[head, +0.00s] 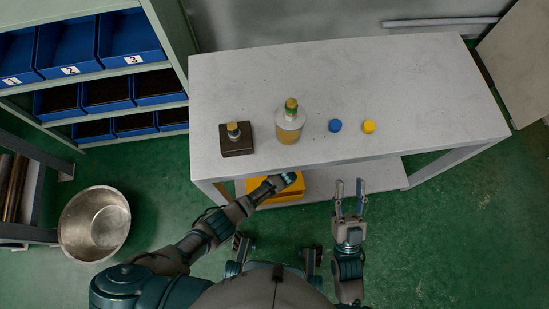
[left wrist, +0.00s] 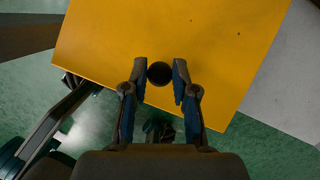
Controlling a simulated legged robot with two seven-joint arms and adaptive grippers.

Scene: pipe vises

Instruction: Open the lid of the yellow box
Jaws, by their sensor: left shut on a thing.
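The yellow box (head: 287,194) sits low at the front of the white table, near its lower shelf, partly hidden by my left arm and the tabletop. In the left wrist view its flat yellow lid (left wrist: 205,35) fills much of the picture, with a round black knob (left wrist: 160,73) near its edge. My left gripper (left wrist: 160,66) has its fingers on both sides of the knob and is shut on it; it also shows over the box in the head view (head: 289,179). The lid looks flat; I cannot tell whether it is raised. My right gripper (head: 350,186) is open and empty, right of the box.
On the white table (head: 420,80) stand a dark block with a small capped vial (head: 237,147), a capped bottle (head: 289,125), a blue cap (head: 335,126) and a yellow cap (head: 369,127). A metal bowl (head: 95,222) lies left. Blue bins (head: 130,37) fill the shelf.

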